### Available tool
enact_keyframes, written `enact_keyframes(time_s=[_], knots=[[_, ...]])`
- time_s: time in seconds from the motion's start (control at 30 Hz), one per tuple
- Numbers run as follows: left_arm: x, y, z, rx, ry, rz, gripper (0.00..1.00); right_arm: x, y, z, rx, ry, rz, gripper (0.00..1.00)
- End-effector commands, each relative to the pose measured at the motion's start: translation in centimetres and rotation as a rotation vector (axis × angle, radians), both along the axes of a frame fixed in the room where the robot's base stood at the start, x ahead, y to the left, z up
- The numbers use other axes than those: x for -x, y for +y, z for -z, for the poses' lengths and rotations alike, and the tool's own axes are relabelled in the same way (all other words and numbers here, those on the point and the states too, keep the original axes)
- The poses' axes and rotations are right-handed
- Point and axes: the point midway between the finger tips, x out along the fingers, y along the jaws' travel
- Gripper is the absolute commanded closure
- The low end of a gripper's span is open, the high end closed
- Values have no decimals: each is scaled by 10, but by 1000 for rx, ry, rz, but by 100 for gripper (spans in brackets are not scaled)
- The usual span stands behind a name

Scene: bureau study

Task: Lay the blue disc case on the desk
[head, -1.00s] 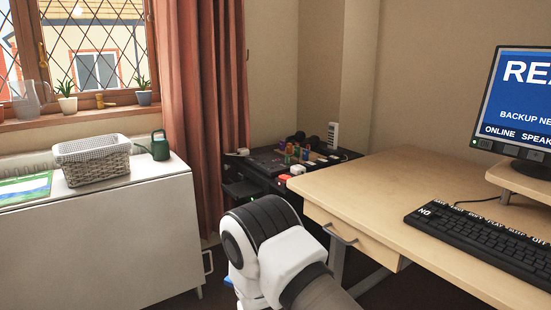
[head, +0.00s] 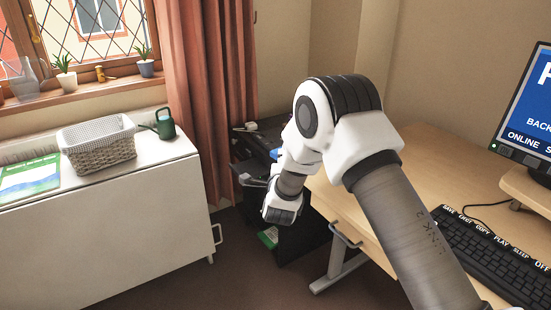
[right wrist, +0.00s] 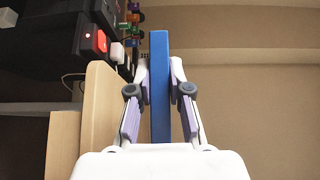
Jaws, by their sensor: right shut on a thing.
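The blue disc case (right wrist: 160,60) is seen edge-on in the right wrist view, between the two fingers of my right gripper (right wrist: 161,82). The fingers are shut on it, one on each side. In the head view my right arm hides most of that gripper, and a small blue patch beside my wrist looks like the case (head: 276,154). The desk (head: 416,169) is to the right of the wrist, with its left edge partly behind my arm. The case appears clear of the desk top. My left gripper is in neither view.
The keyboard (head: 490,245) and monitor (head: 525,120) occupy the desk's right side. A dark low unit with small items stands behind the desk's left end. A white cabinet (head: 110,225) with a wicker basket (head: 100,152) and green watering can (head: 165,124) stands left. Desk surface behind my arm is clear.

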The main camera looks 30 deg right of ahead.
Motion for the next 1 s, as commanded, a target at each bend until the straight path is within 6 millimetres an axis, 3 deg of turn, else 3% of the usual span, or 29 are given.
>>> enact_keyframes(time_s=[0.6, 1.0], knots=[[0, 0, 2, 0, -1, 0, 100, -5, -71, 21, 0, -2, 2, 100], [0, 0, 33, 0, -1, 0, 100, -6, -70, 73, 2, 0, -1, 100]])
